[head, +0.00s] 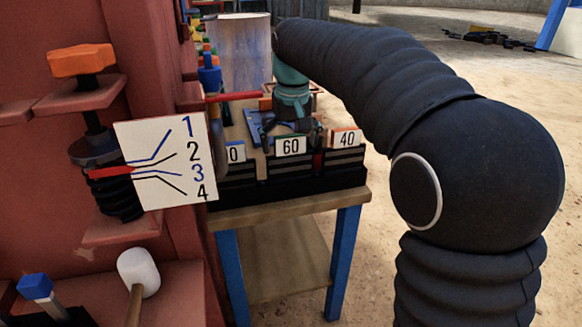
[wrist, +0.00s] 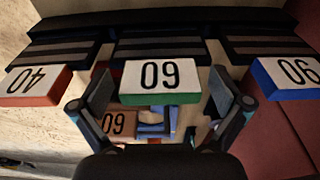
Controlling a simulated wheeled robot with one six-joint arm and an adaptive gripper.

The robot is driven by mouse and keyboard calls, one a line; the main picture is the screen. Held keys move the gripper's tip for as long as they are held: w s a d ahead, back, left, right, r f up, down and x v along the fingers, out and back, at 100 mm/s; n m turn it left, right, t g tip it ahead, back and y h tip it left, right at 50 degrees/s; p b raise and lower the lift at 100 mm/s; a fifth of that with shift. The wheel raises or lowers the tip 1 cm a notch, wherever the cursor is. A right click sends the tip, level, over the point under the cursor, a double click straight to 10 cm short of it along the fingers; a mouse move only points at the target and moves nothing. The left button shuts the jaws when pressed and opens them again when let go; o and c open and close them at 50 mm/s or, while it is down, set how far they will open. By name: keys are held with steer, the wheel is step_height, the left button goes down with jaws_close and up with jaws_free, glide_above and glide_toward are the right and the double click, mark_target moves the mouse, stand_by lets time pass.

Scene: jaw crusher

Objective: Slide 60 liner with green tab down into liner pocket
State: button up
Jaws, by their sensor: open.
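The 60 liner with the green tab (wrist: 160,98) stands in the middle of a row of three. Its white face reads 60, upside down in the wrist view, and its label also shows in the head view (head: 291,146). My gripper (wrist: 160,88) is open, with one finger on each side of the green tab. A gap shows between each finger and the tab. In the head view my gripper (head: 290,127) is over the 60 label. I cannot make out the liner pocket in either view.
The orange-tab 40 liner (wrist: 35,84) and a blue-tab liner (wrist: 286,77) flank it closely. The row sits in a black rack on a wooden table (head: 290,207) with blue legs. A red machine frame (head: 170,290) with a numbered sign (head: 160,190) stands to the left.

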steer(key=c, duration=1.8)
steer(key=shift+r, duration=0.1)
steer(key=shift+c, duration=0.3)
